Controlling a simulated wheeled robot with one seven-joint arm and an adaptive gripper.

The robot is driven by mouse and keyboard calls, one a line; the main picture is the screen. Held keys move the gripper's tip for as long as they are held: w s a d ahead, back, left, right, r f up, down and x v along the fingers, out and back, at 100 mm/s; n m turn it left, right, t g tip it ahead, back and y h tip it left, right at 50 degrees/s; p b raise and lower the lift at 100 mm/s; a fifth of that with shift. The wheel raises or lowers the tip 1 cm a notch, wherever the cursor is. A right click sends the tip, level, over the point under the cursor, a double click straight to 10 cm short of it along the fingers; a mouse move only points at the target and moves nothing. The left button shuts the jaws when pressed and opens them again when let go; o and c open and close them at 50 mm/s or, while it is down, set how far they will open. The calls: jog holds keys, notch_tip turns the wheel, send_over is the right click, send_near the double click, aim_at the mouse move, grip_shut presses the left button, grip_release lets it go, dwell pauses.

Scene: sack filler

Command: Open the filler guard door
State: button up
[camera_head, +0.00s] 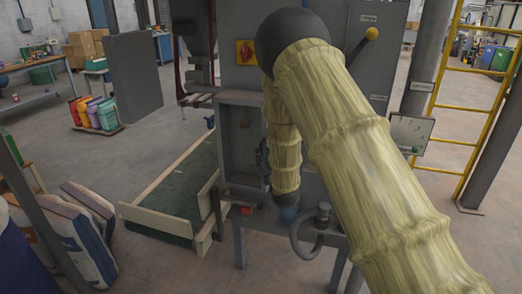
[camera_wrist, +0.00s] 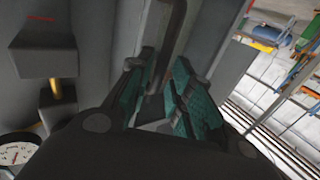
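The grey sack filler (camera_head: 243,100) stands in the middle of the head view, with my arm across its front. An open-fronted recess shows low on its left side. I cannot make out which panel is the guard door. In the wrist view, a dark grey bar handle (camera_wrist: 172,45) runs down beside grey panels. My gripper (camera_wrist: 162,78) has its teal-padded fingers on either side of this bar. Whether the pads press on it is unclear. My gripper is hidden behind my arm in the head view.
A low wooden-sided tray (camera_head: 158,219) and sacks (camera_head: 82,232) lie left. A yellow ladder frame (camera_head: 447,85) stands right. A round gauge (camera_wrist: 16,154) shows in the wrist view.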

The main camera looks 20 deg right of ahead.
jog(key=shift+w+p, duration=0.35)
jog(key=shift+w, duration=1.35)
jog(key=shift+c, duration=0.3)
grip_shut()
